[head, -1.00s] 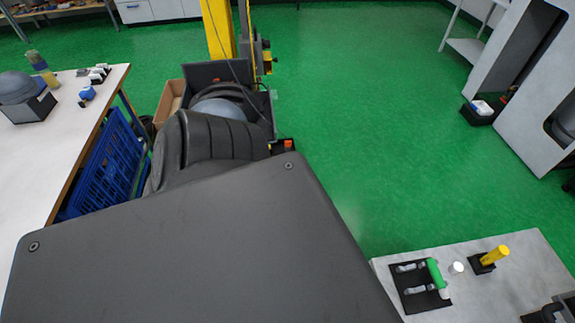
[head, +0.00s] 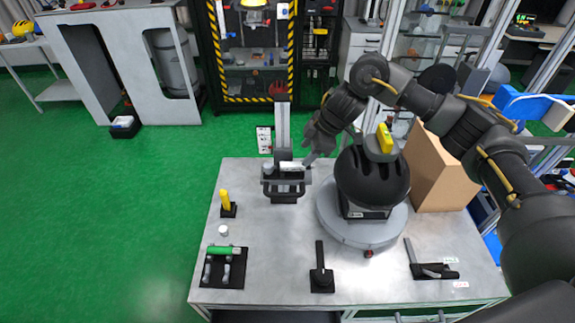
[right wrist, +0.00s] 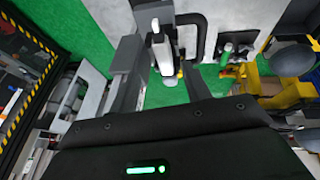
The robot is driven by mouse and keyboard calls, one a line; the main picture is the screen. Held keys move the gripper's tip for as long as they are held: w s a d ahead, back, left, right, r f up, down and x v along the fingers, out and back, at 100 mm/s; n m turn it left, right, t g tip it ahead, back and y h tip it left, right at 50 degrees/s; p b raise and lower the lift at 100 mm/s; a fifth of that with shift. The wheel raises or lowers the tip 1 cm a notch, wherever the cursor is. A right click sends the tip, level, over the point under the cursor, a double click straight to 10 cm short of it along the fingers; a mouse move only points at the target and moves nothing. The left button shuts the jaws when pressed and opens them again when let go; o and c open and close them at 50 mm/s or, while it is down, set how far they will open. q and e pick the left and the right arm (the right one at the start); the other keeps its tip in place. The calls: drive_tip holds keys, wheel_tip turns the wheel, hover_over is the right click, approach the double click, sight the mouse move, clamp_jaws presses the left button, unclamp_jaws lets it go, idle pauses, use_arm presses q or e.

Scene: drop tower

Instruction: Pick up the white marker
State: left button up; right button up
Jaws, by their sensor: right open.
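A white cylinder that looks like the white marker (head: 292,166) lies across a dark grey holder (head: 285,187) at the back of the grey bench. It also shows in the right wrist view, as a white cylinder (right wrist: 163,55) with a grey end. My right gripper (head: 309,161) is beside the marker's right end in the head view. In the right wrist view my fingers (right wrist: 163,76) are apart, with the marker between or just beyond them. I cannot tell whether they touch it. My left gripper is not in view.
A black dome (head: 370,182) with a yellow block stands on a round base right of the holder. A yellow post (head: 226,200), a white cap (head: 223,230) and a green cylinder on a black rack (head: 235,277) are at left. A cardboard box (head: 440,180) stands at right.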

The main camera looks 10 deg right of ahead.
sight(297, 164)
drive_tip(key=shift+w+a+f, duration=0.15)
drive_tip(key=shift+a+f, duration=0.05)
drive_tip(key=shift+f, duration=0.25)
drive_tip(key=shift+a+f+p, duration=0.1)
drive_tip(key=shift+f+p, duration=0.1)
drive_tip(key=shift+p, duration=0.15)
drive_tip(key=p+x, duration=0.1)
drive_tip(key=x, duration=0.2)
drive_tip(key=shift+a+f+p, duration=0.3)
drive_tip(key=shift+p, duration=0.05)
drive_tip(key=shift+a+f, duration=0.15)
drive_tip(key=shift+f, duration=0.3)
drive_tip(key=c, duration=0.9)
